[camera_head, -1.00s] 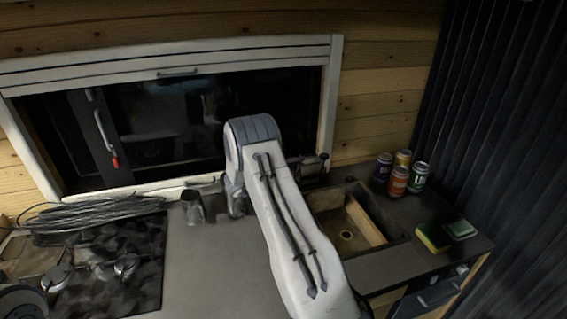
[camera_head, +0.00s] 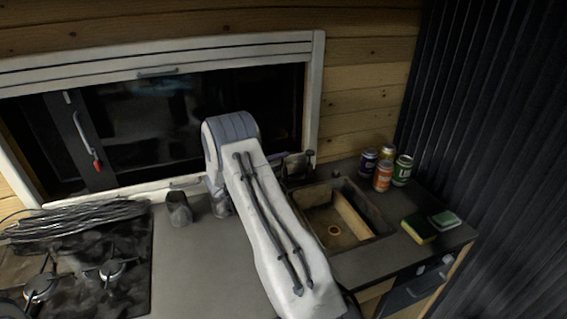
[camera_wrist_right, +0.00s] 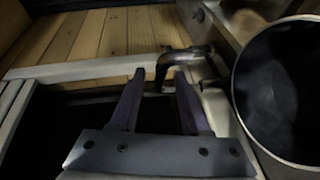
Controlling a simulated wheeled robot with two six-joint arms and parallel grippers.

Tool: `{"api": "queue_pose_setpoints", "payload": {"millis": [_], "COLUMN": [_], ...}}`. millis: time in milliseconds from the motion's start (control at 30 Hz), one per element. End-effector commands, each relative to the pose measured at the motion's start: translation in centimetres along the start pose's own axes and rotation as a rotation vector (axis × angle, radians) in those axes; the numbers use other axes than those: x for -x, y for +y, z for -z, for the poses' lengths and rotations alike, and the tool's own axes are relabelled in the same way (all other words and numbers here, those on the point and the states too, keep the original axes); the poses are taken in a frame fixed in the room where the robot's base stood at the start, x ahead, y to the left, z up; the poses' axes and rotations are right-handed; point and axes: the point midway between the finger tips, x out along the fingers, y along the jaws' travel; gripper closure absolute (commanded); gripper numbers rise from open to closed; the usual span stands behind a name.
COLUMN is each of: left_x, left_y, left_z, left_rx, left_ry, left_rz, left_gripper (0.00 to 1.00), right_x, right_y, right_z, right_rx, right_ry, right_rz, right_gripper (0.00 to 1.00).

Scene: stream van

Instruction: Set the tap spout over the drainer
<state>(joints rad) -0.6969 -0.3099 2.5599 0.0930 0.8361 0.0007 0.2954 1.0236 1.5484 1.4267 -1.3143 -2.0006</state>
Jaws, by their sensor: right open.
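The dark tap (camera_head: 308,158) stands at the back left edge of the sink, partly hidden by my right arm in the head view. In the right wrist view, the dark tap (camera_wrist_right: 172,62) curves just ahead of my right gripper's fingertips. My right gripper (camera_wrist_right: 159,74) is open, and the tap shows between and just beyond its tips; I cannot tell if they touch. The sink basin (camera_head: 318,228) has a round drain (camera_head: 334,231) at its bottom and a light wooden inner side. I cannot clearly make out a separate drainer. My left gripper is not in view.
Several cans (camera_head: 383,176) stand behind the sink's right side. A yellow-green sponge (camera_head: 418,231) and a green one (camera_head: 446,219) lie at the right. A dark mug (camera_head: 178,208) stands left of my arm, near coiled cable (camera_head: 75,216) and the hob (camera_head: 115,268).

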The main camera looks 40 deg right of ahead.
Motion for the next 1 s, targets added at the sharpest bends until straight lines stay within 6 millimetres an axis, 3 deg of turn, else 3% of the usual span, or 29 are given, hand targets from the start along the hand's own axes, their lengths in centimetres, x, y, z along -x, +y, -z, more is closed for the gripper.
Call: {"api": "queue_pose_setpoints", "payload": {"millis": [400, 600, 833, 867, 967, 1000], "left_x": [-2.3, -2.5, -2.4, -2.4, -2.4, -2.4], "left_y": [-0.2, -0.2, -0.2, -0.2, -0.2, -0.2], "left_z": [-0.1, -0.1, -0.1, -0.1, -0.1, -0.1], "left_rx": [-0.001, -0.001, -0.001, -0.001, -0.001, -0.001], "left_ry": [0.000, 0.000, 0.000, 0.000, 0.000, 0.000], "left_rz": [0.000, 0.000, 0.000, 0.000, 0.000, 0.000], "left_gripper": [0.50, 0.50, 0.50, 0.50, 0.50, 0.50], "right_x": [7.8, 9.1, 9.1, 9.1, 9.2, 9.4], "right_y": [-0.2, -0.1, -0.1, -0.1, 0.0, 0.0], "right_z": [-0.1, -0.2, -0.2, -0.2, 0.0, 0.2], "right_rx": [0.000, 0.002, 0.002, 0.002, -0.004, -0.010], "right_ry": [0.001, -0.003, -0.003, -0.003, 0.005, 0.016], "right_rz": [0.000, 0.000, 0.000, 0.000, 0.003, 0.008], "right_gripper": [0.54, 0.54, 0.54, 0.62, 1.00, 1.00]}}
